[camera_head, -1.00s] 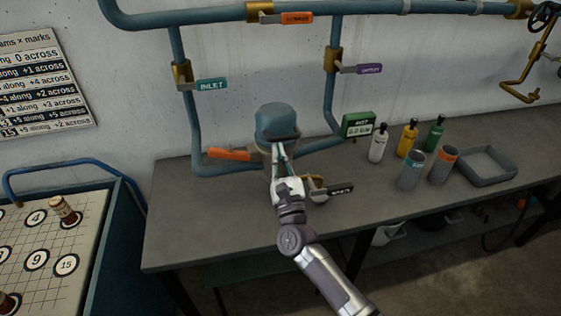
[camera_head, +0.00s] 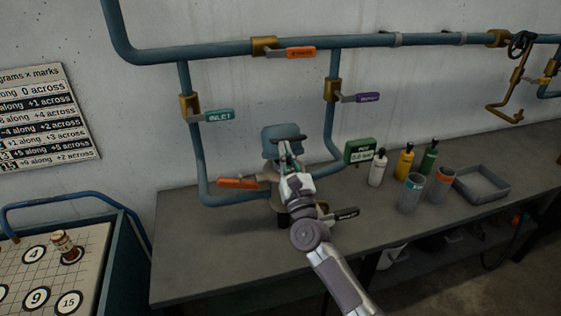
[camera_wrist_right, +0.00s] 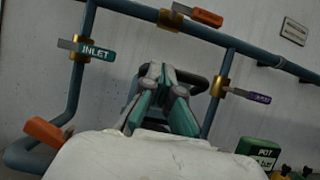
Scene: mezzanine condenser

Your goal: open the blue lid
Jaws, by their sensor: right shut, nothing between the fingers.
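The blue lid (camera_head: 278,132) is on top of the pot (camera_head: 268,173) on the bench, and it looks tipped up towards the wall. A dark handle bar (camera_head: 292,138) shows at its front. My right gripper (camera_head: 286,150) is right in front of the lid, just below the bar. Its fingers (camera_wrist_right: 165,95) are shut with nothing between them. In the right wrist view the dark bar (camera_wrist_right: 205,82) shows behind the fingers, which hide most of the lid. I cannot tell whether they touch it. My left gripper is not in view.
An orange handle (camera_head: 237,183) sticks out left of the pot and a black-tagged handle (camera_head: 343,214) right of it. A green display (camera_head: 360,150), bottles (camera_head: 404,162), cups (camera_head: 411,194) and a grey tray (camera_head: 482,184) stand to the right. Blue pipes run behind. The bench's left front is clear.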

